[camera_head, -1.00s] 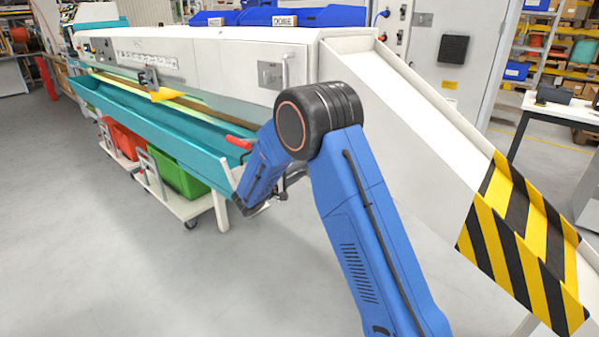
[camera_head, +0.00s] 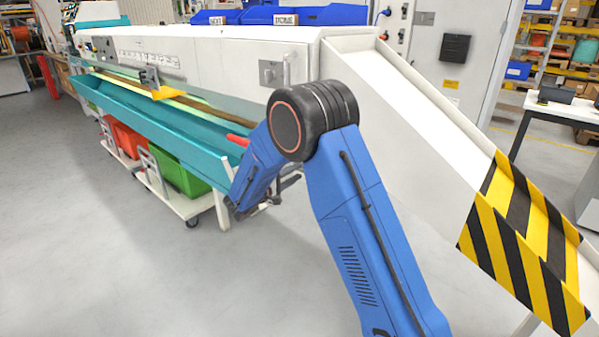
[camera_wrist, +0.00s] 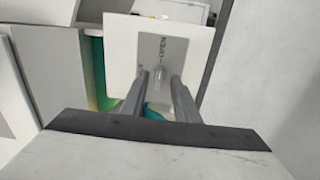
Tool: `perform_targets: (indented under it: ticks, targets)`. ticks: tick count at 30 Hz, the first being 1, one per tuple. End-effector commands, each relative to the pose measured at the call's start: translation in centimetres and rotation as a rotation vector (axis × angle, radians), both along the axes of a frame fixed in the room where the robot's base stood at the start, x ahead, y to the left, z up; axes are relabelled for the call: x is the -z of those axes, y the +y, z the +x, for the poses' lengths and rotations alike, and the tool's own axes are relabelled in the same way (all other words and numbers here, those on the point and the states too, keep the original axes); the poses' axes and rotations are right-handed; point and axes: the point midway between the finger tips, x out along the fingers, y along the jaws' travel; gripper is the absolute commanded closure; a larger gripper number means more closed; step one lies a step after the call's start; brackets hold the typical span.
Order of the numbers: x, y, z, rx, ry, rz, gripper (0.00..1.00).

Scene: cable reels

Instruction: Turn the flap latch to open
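In the wrist view, a white square panel (camera_wrist: 122,42) carries a grey plate with rotated lettering that seems to include OPEN. A small light latch (camera_wrist: 159,73) sits at the lower part of that plate. My gripper (camera_wrist: 159,78) has its two grey fingers apart, with the latch showing between the fingertips. I cannot tell whether either finger touches it. In the head view, a grey latch plate (camera_head: 270,73) is on the white machine front, left of an upright handle.
The teal trough (camera_head: 165,122) runs along the machine, with a red lever end (camera_head: 238,140) near my arm. A white chute (camera_head: 410,90) slopes down right to a striped guard (camera_head: 525,240).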

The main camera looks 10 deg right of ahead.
Motion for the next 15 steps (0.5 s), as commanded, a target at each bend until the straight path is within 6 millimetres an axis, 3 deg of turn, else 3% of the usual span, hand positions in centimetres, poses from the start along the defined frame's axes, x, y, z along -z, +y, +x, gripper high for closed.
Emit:
perform_targets:
  ticks: [15]
  targets:
    - [0.1, 8.4, -6.1, -0.003, 0.001, -0.001, 0.72]
